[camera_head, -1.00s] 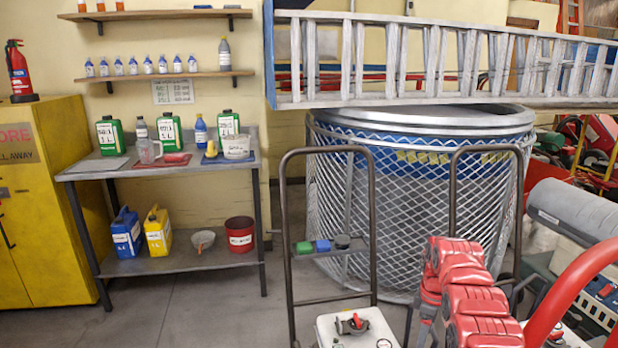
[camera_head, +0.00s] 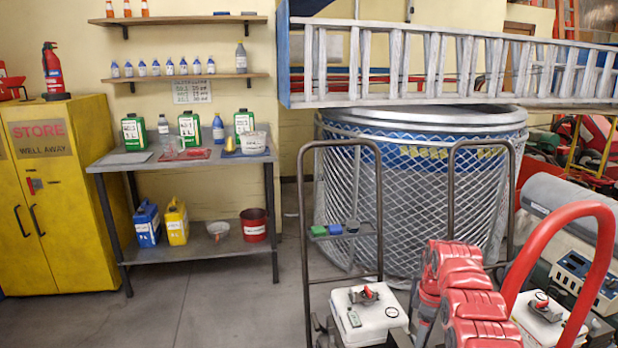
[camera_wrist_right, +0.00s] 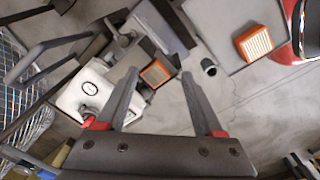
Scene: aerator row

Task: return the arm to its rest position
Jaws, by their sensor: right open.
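My right gripper (camera_wrist_right: 160,74) is open in the right wrist view, its two dark fingers spread with nothing held between them. The fingers point over a grey floor; an orange slatted block (camera_wrist_right: 155,73) shows beyond the gap. A white box with a red knob (camera_wrist_right: 82,88) lies left of the fingers, apart from them. In the head view a red jointed arm (camera_head: 470,300), which seems to be mine, stands at the lower right; its gripper does not show there. My left gripper is in neither view.
A cart with a tall dark frame (camera_head: 303,220) carries a white box (camera_head: 365,325). A red loop handle (camera_head: 605,235) rises at right. Behind stand a mesh-wrapped tank (camera_head: 415,205), a workbench (camera_head: 120,166) and a yellow cabinet (camera_head: 75,215). Floor at lower left is clear.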

